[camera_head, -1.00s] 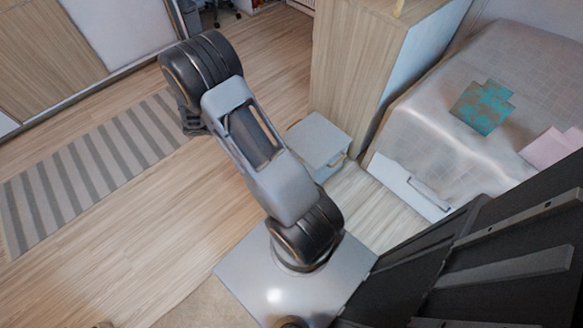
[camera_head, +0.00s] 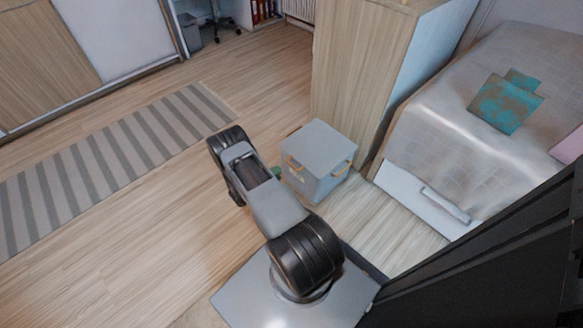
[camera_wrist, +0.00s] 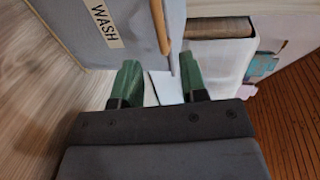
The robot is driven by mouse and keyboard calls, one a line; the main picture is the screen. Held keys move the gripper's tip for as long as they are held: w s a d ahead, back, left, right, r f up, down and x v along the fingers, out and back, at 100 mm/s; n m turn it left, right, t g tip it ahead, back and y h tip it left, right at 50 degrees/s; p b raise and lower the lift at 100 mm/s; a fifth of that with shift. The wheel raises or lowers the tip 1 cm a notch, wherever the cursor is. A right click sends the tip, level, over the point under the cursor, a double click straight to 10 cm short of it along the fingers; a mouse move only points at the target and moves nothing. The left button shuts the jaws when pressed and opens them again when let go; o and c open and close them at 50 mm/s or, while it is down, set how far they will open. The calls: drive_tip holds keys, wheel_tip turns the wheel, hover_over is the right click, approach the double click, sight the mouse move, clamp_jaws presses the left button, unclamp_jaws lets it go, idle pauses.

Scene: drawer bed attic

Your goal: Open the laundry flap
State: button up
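The grey laundry box (camera_head: 326,146) stands on the floor beside the wooden cabinet. In the head view, my arm hides most of the gripper; a bit of green shows beside the box.
The tall wooden cabinet (camera_head: 360,65) stands right behind the box. The bed (camera_head: 480,100) with a drawer handle (camera_head: 445,205) is to the right. A striped rug (camera_head: 110,155) lies on the left, with open floor (camera_head: 130,255) in front of it.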

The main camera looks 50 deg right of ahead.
sight(291, 165)
drive_tip(key=b+x, duration=0.2)
drive_tip(key=x, duration=0.7)
drive_tip(key=shift+d, duration=0.1)
clamp_jaws()
idle(0.4)
